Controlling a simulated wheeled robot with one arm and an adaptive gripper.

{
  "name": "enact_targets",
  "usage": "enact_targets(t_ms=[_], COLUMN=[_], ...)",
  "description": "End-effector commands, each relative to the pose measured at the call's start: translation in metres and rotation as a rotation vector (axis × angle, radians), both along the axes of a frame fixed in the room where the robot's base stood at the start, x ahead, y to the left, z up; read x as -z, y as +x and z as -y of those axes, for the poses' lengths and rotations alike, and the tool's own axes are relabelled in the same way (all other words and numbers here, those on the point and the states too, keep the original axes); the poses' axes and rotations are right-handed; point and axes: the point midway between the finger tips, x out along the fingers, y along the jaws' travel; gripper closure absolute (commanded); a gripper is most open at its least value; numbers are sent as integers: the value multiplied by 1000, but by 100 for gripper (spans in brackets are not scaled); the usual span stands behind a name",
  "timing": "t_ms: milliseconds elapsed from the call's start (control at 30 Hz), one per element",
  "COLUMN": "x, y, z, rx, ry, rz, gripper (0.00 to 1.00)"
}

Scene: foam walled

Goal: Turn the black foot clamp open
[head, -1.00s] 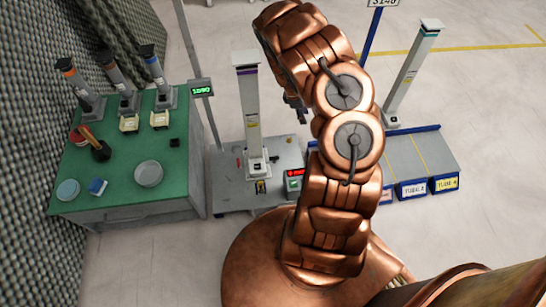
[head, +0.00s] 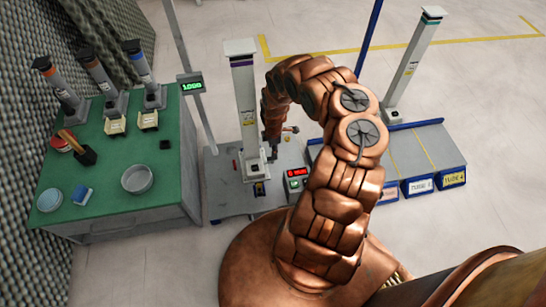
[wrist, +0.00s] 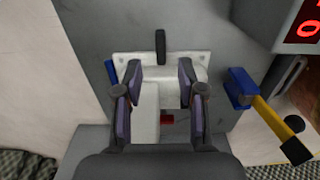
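The black foot clamp, a short upright black bar (wrist: 160,47), shows in the wrist view at the far edge of a white foot plate (wrist: 185,75). My gripper (wrist: 160,95) is open, its two fingers wide apart over the white foot; the black bar lies beyond the fingertips, roughly centred between them, and nothing is gripped. In the head view my gripper (head: 272,153) is low beside the base of the white column (head: 246,110) with a purple band. Its fingers are too small there to judge, and the arm hides part of the stand.
A box with red digits (head: 297,178) stands right of the column. A blue and yellow part with a black end (wrist: 262,105) sits right of my fingers. The green bench (head: 110,165) is at left, a blue-edged platform (head: 425,150) at right.

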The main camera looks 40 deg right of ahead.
Motion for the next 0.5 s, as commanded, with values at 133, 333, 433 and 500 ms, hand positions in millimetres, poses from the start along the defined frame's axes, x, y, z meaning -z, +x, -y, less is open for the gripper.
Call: enact_targets(t_ms=[133, 333, 433, 500], x=[28, 51, 57, 60], y=[0, 0, 0, 0], z=[-1, 0, 0, 0], rx=[0, 0, 1, 1], ry=[1, 0, 0, -1], rz=[-2, -2, -2, -3], gripper=[60, 60, 60, 60])
